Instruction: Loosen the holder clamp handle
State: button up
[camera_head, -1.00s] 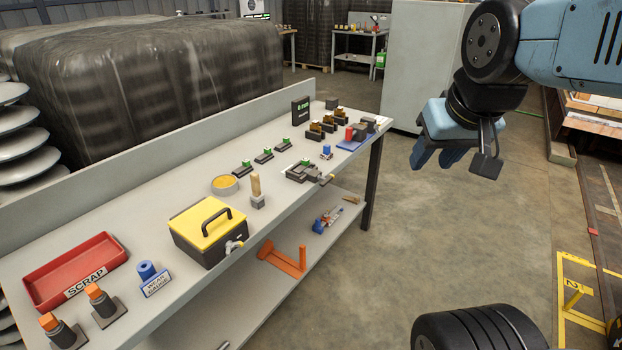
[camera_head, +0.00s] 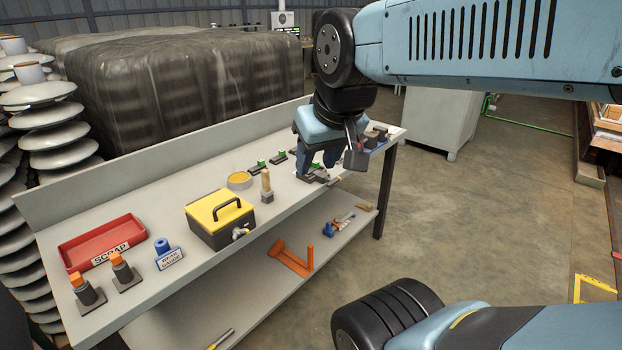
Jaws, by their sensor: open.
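The dark holder clamp (camera_head: 310,178) sits near the front edge of the grey bench, toward its right half. Its small handle (camera_head: 334,181) sticks out at the right front side. My gripper (camera_head: 318,165) is open, with its blue fingers pointing down, right above or at the holder. It hides much of the holder, and I cannot tell whether the fingers touch it or the handle.
The bench (camera_head: 130,205) also bears a yellow-lidded box (camera_head: 220,212), a red scrap tray (camera_head: 100,240), a wooden-handled tool (camera_head: 266,184) and a blue gauge (camera_head: 165,252). Orange parts (camera_head: 293,258) lie on the shelf below.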

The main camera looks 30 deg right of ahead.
aim_at(332, 181)
jog(key=u, duration=0.1)
jog(key=i, duration=1)
jog(key=z, duration=0.05)
